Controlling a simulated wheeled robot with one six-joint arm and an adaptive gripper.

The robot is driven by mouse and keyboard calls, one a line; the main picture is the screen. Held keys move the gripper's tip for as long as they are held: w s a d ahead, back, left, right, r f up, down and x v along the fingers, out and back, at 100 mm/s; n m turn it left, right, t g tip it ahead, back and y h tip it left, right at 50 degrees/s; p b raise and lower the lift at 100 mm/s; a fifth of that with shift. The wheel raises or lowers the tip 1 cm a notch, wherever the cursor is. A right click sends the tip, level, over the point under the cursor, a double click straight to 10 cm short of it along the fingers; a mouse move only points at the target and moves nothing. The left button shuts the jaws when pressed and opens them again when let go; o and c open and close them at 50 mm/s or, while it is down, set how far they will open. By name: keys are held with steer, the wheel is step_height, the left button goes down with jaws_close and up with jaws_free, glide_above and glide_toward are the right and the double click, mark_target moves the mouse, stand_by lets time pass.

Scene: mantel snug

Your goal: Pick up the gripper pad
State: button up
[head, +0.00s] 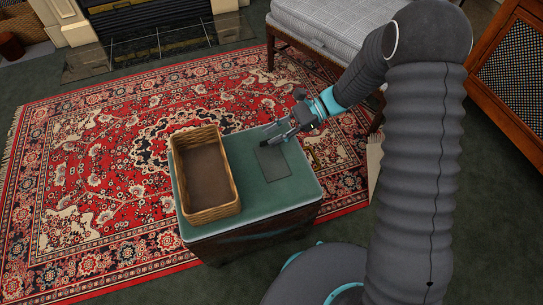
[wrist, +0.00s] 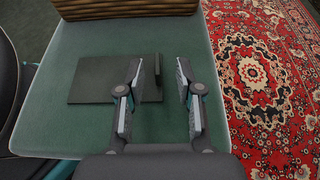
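A small dark block, which appears to be the gripper pad (wrist: 159,80), is at the right edge of a thin dark square mat (wrist: 90,82) on the green-topped table. In the wrist view it shows just ahead of and beside the left finger, partly hidden by it. My gripper (wrist: 160,78) is open, its two fingers apart with green tabletop showing between them. In the head view my gripper (head: 268,135) hangs low over the table beside the mat (head: 272,163). The pad is hard to tell from the dark fingertips there. I cannot tell whether a finger touches it.
A wicker basket (head: 233,186) stands on the left of the green tabletop (head: 297,186); it also shows at the top of the wrist view (wrist: 125,8). A checked upholstered seat (head: 325,22) is behind my arm. A red patterned rug (head: 110,150) surrounds the table.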

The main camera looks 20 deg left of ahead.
mark_target(265, 140)
steer(key=x, duration=0.3)
steer(key=shift+s+f, duration=0.1)
steer(key=shift+s, duration=0.05)
jaws_close()
step_height(265, 140, up, 4)
steer(key=shift+r, duration=0.1)
steer(key=s+a+r, duration=0.3)
steer(key=s+r, duration=0.4)
steer(key=s, duration=0.4)
